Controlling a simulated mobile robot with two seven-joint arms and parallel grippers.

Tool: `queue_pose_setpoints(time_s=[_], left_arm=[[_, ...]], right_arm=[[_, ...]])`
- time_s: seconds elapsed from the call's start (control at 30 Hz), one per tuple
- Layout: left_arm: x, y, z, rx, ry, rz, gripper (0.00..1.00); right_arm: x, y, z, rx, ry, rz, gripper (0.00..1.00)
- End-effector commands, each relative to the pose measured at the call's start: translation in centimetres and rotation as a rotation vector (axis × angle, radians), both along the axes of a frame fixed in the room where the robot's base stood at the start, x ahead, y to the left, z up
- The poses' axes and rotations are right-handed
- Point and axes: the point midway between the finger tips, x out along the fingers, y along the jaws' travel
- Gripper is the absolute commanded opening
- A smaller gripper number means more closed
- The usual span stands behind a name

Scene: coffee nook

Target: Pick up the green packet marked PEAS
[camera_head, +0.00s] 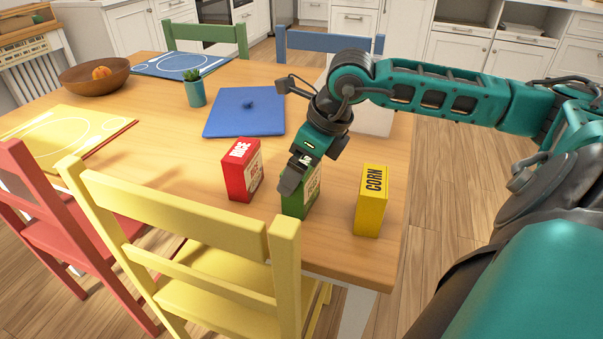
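The green packet (303,203) stands upright on the wooden table near its front right edge. My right gripper (299,176) reaches down over its top, and a dark finger overlaps its upper left side. The gripper hides most of the packet's top and its marking, so I cannot read the whole word. I cannot tell whether the fingers are closed on it. My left gripper is not in view.
A red packet marked RICE (242,170) stands to the left, and a yellow packet marked CORN (371,201) to the right. A yellow chair (180,210) stands at the table's front edge.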

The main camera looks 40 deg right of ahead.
Motion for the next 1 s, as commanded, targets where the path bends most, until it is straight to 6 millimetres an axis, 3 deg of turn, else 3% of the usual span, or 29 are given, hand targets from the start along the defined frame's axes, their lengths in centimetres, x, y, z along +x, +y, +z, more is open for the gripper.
queue_pose_setpoints(time_s=[0.1, 0.53, 0.83, 1.0], left_arm=[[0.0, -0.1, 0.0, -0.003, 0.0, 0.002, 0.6], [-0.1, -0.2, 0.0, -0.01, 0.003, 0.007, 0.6], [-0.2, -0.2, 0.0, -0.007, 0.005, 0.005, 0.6], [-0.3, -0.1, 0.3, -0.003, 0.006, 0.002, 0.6]], right_arm=[[0.0, 0.0, 0.0, 0.0, 0.0, 0.0, 1.0], [0.0, 0.0, 0.0, 0.001, 0.0, 0.0, 0.59], [0.0, 0.0, 0.3, 0.001, -0.002, 0.0, 0.57], [0.1, 0.0, 1.5, 0.0, -0.004, 0.001, 0.57]])
